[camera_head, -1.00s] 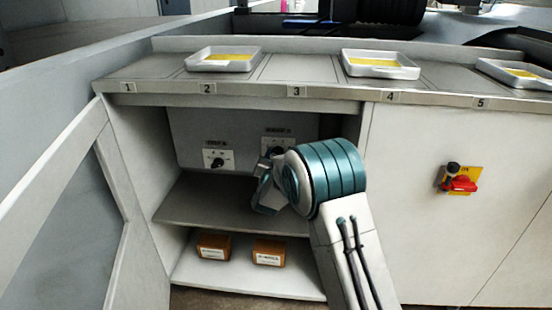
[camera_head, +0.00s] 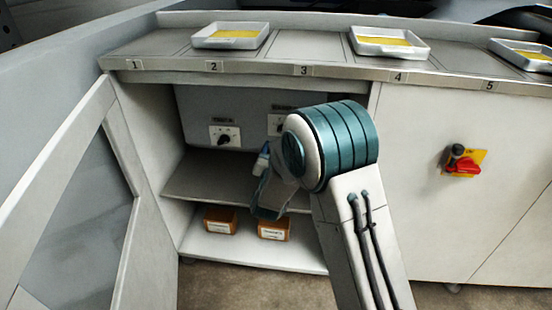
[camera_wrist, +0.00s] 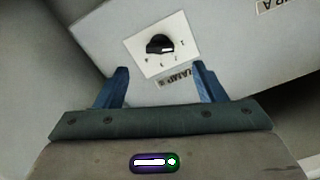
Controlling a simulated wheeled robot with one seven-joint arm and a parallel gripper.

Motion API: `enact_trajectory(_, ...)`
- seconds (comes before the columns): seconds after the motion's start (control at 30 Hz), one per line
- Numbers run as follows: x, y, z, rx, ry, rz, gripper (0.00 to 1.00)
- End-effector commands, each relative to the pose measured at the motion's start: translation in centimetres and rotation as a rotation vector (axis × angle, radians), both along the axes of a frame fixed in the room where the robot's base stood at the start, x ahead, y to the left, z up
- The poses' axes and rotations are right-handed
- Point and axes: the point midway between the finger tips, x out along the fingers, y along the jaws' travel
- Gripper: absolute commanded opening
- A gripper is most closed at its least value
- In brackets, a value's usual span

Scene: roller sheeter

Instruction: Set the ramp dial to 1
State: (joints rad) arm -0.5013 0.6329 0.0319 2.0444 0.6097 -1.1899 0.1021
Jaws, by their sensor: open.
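In the wrist view a black dial knob (camera_wrist: 160,44) sits on a white plate with small marks around it; a label beside the plate seems to read RAMP. I cannot read the setting. My gripper (camera_wrist: 161,72) is open, its blue fingers apart and short of the dial, with nothing between them. In the head view the left dial (camera_head: 224,139) shows on the cabinet's back panel. A second dial plate (camera_head: 275,126) to its right is mostly hidden by my arm. My gripper (camera_head: 262,165) is inside the cabinet, partly hidden.
The open cabinet door (camera_head: 85,180) stands at the left. A shelf (camera_head: 205,178) lies below the dials, with two orange boxes (camera_head: 220,220) under it. A red switch (camera_head: 462,165) is on the right panel. Trays (camera_head: 229,35) stand on the numbered counter.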

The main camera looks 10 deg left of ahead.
Motion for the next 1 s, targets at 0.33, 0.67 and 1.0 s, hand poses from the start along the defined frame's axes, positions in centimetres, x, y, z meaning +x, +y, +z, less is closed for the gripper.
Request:
enact_trajectory(0.33,-4.1,0.2,0.0,-0.001,0.001,0.000,0.64)
enact_trajectory(0.67,-4.2,0.2,0.0,-0.001,0.000,0.001,0.64)
enact_trajectory(1.0,-4.2,0.2,0.0,-0.001,0.000,0.000,0.64)
